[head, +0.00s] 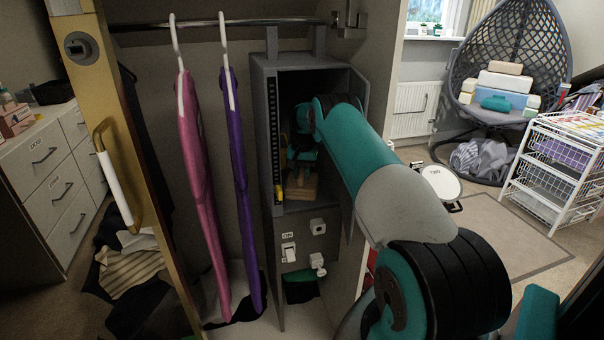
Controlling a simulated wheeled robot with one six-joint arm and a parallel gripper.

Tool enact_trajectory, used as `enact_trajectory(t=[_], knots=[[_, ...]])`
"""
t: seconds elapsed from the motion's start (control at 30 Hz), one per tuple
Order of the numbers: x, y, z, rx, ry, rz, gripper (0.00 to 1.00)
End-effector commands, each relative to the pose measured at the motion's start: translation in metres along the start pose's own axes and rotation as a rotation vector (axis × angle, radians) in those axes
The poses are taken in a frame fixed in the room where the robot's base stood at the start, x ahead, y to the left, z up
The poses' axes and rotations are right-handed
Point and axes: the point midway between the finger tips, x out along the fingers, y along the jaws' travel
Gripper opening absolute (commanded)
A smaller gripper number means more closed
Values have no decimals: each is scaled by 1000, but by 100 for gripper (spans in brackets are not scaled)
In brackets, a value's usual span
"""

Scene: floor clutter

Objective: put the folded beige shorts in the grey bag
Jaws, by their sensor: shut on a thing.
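My gripper (294,178) is inside the upper compartment of a tall grey cabinet (259,130), mostly in shadow and partly covered by my teal arm. It is shut on a tan, flat thing (303,187) low in the compartment, which looks like the folded beige shorts. The grip itself is dark and hard to make out. A crumpled grey cloth thing (481,160), which may be the grey bag, lies on the floor under the hanging chair at the right back. I cannot tell whether it is open.
Pink (203,190) and purple (238,190) garments hang left of the cabinet. A wardrobe door (125,150) stands open at left. My arm crosses the wardrobe's right edge. A white scale (438,180), a wire drawer unit (560,170) and the hanging chair (510,50) stand right; rug (500,225) is clear.

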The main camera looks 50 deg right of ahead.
Motion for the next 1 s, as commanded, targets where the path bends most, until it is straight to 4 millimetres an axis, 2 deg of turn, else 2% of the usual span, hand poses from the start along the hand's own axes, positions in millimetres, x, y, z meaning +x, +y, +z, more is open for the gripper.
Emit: enact_trajectory(t=[0.07,0.1,0.2,0.43,0.57,0.8,1.0], knots=[[4,0,0,0,0,0,0],[3,0,0,0,0,0,30],[3,0,0,0,0,0,51],[2,0,0,0,0,0,51],[-5,0,0,0,2,-1,51],[-46,0,-1,0,4,-1,51],[-70,0,0,0,2,-1,51]])
